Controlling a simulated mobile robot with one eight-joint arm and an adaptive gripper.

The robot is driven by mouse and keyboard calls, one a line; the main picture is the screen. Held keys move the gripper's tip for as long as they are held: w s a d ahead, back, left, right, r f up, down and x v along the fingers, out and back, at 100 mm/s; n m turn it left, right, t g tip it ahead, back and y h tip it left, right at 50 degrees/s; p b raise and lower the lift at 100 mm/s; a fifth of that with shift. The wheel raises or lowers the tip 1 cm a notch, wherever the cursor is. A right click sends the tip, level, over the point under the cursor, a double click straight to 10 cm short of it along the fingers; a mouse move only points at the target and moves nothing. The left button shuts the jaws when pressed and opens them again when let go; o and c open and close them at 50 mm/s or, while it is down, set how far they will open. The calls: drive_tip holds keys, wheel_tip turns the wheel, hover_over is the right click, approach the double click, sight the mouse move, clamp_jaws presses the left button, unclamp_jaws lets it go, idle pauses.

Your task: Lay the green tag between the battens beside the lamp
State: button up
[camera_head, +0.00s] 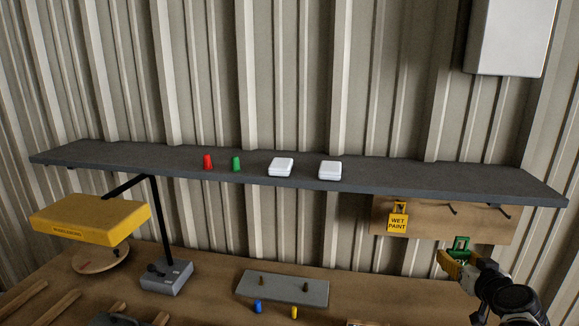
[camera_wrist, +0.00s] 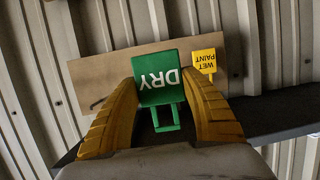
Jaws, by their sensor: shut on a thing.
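The green tag (camera_wrist: 158,80), marked DRY, is between the two yellow-brown fingers of my gripper (camera_wrist: 160,108), which is shut on it. In the head view my gripper (camera_head: 458,262) is at the right, in front of the hook board, with part of the green tag (camera_head: 461,243) showing. The lamp (camera_head: 90,219) has a wide yellow head, a black arm and a grey base (camera_head: 167,277) on the bench at the left. Wooden battens (camera_head: 52,304) lie on the bench at the lower left, partly cut off by the frame edge.
A yellow WET PAINT tag (camera_head: 398,219) hangs on the hook board (camera_head: 487,221). A dark shelf (camera_head: 420,178) crosses above the bench, holding red and green caps and two white boxes. A grey plate (camera_head: 285,289) with pegs lies mid-bench. A grey enclosure (camera_head: 512,35) is at upper right.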

drive_tip(key=a+f+n+y+b, duration=0.3)
drive_tip(key=a, duration=1.1)
drive_tip(key=a+f+n+y+b, duration=0.2)
drive_tip(key=a+f+n+y, duration=0.1)
drive_tip(key=a, duration=1.2)
drive_tip(key=shift+s+a+f+y+b, duration=0.15)
drive_tip(key=shift+s+a+y+b, duration=0.1)
drive_tip(key=shift+s+y+b, duration=0.35)
drive_tip(key=shift+w, duration=0.25)
